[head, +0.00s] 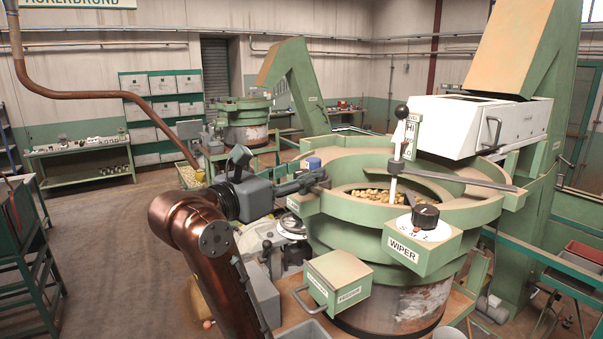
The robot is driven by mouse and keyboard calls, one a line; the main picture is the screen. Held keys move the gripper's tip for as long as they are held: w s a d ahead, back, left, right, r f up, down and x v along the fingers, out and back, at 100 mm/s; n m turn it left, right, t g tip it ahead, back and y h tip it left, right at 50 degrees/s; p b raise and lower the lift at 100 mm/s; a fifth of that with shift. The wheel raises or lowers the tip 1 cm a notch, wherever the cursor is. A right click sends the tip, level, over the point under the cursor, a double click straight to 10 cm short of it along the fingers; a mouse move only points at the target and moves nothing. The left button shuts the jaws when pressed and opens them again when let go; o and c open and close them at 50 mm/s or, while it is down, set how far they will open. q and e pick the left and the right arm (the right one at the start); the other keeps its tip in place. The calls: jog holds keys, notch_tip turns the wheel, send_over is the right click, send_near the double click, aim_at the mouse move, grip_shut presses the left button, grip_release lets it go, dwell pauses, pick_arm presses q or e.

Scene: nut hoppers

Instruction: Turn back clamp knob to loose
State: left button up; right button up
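No knob is labelled as a clamp, and I cannot tell which is the back clamp knob. My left gripper is not in view.
A black dial (425,216) sits on the WIPER box (408,250). A FEEDER box (338,280) with a handle juts out in front. A lever with a black ball (402,111) rises over the bowl, which holds brass-coloured nuts (375,196). A white hopper (465,125) overhangs the back right.

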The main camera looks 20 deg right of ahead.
jog(key=shift+w+d, duration=0.1)
jog(key=v, duration=1.2)
jog(key=shift+c, duration=0.7)
